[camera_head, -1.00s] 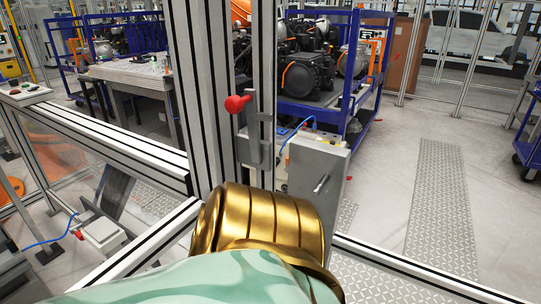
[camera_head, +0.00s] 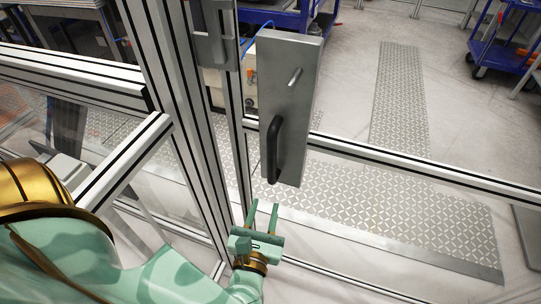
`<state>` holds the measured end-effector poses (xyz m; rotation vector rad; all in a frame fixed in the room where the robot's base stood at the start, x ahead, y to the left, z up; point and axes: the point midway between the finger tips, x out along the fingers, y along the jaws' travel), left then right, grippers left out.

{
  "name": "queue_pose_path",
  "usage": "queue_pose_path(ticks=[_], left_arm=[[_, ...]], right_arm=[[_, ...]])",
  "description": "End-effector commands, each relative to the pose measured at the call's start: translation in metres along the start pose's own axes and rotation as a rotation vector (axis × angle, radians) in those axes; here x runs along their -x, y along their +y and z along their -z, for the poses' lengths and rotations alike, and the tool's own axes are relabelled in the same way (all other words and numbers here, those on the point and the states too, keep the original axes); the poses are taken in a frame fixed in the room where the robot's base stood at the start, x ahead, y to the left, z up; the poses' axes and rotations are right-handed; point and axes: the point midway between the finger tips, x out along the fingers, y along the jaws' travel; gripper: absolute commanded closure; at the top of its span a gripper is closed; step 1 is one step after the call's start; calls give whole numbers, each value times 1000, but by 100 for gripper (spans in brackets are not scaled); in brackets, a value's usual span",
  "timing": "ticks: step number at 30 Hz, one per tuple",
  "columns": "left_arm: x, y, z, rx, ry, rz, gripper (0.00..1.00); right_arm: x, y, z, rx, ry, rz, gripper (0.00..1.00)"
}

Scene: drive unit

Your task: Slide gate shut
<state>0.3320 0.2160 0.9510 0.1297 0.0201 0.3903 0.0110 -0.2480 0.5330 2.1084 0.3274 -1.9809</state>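The gate (camera_head: 400,166) has an aluminium frame with see-through panels. A grey metal lock box (camera_head: 288,80) stands beside the upright profiles, with a short silver pin and a black bar handle (camera_head: 272,150) at its lower left. My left gripper (camera_head: 264,204) is below the handle, fingers pointing up, apart and empty. It does not appear to touch the handle. Whether a gap remains between the gate's edge and the thick post (camera_head: 182,110) is hard to tell. My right gripper is not in view.
A horizontal rail (camera_head: 70,72) joins the post from the left. A latch bracket (camera_head: 212,32) sits on the post. Tread-plate strips (camera_head: 400,95) lie on the floor beyond the frame. Blue carts (camera_head: 505,45) stand at the back and upper right.

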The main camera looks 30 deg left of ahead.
Motion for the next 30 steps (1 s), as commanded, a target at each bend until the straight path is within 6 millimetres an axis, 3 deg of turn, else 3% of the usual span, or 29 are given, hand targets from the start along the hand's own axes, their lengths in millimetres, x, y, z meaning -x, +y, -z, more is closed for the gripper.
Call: queue_pose_path(ticks=[3, 7, 21, 30], left_arm=[[-6, 8, -10, 130, 8, -42, 68], [-26, 9, -11, 139, 6, -45, 68], [-138, 13, -10, 131, 5, -43, 68], [-163, 14, -8, 131, 8, -41, 68]], right_arm=[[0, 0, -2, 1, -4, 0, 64], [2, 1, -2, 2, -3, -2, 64], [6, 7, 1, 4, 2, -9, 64], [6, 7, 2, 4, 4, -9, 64]])
